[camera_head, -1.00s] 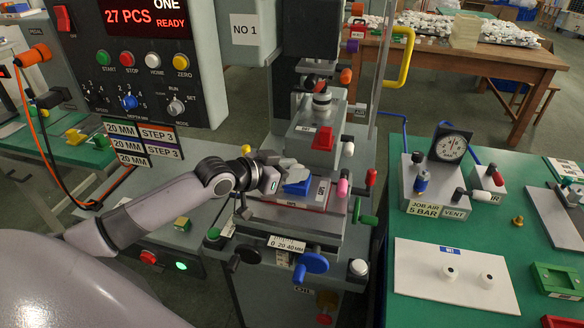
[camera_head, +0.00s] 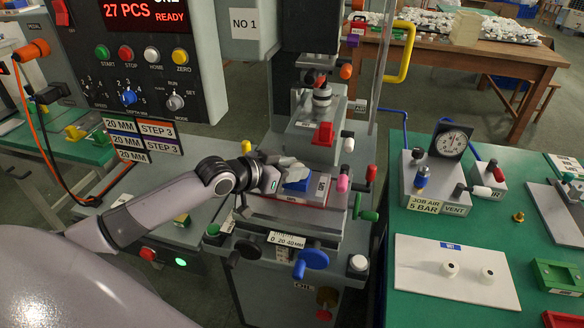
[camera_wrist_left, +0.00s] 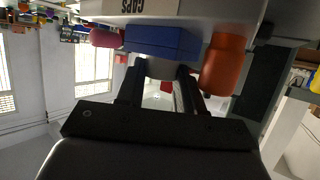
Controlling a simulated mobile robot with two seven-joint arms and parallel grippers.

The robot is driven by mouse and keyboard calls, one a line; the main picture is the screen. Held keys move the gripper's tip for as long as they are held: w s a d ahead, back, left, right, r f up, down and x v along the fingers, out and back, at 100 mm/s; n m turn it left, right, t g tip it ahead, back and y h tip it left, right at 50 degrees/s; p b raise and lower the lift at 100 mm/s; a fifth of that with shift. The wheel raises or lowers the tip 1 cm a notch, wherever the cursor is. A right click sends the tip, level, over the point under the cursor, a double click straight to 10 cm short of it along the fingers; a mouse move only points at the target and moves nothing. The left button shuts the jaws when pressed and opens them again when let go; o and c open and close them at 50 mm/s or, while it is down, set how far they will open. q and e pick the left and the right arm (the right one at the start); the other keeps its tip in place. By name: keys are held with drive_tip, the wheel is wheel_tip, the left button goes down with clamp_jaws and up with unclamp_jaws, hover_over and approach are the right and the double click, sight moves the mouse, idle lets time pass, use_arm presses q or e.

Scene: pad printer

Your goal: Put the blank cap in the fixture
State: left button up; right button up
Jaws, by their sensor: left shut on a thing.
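My left gripper (camera_head: 277,176) is at the blue fixture (camera_head: 298,185) on the printer's table, coming in from the left. In the left wrist view, the gripper (camera_wrist_left: 160,84) is shut on a pale, whitish round piece, which looks like the blank cap (camera_wrist_left: 160,70). The cap is right up against the blue fixture block (camera_wrist_left: 162,42); I cannot tell whether it is seated in it. In the head view the gripper hides the cap. My right gripper is not in view.
A pink knob (camera_head: 343,183) and red knob (camera_head: 371,173) stand right of the fixture. The printing head (camera_head: 318,135) is behind it. Two white caps with dark centres (camera_head: 450,269) (camera_head: 487,276) sit on a white board (camera_head: 420,284) on the green bench.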

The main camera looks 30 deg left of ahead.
use_arm(q)
drive_tip(key=shift+s+f, duration=0.15)
drive_tip(key=shift+f, duration=0.4)
drive_tip(key=shift+s+f, duration=0.15)
drive_tip(key=shift+f, duration=0.35)
idle(0.6)
drive_tip(key=o, duration=1.1)
drive_tip(key=shift+r+p, duration=0.1)
drive_tip(key=shift+p, duration=0.2)
drive_tip(key=shift+w+a+r+p, duration=0.1)
drive_tip(key=shift+r+p, duration=0.75)
drive_tip(key=shift+p, duration=0.05)
drive_tip(key=shift+a+r+p, duration=0.2)
drive_tip(key=shift+r+p, duration=0.2)
drive_tip(key=shift+r, duration=0.15)
drive_tip(key=shift+d+r+p, duration=0.1)
drive_tip(key=shift+r+p, duration=0.25)
drive_tip(key=shift+r, duration=0.5)
drive_tip(key=shift+w+d+r, duration=0.1)
drive_tip(key=shift+r, duration=0.9)
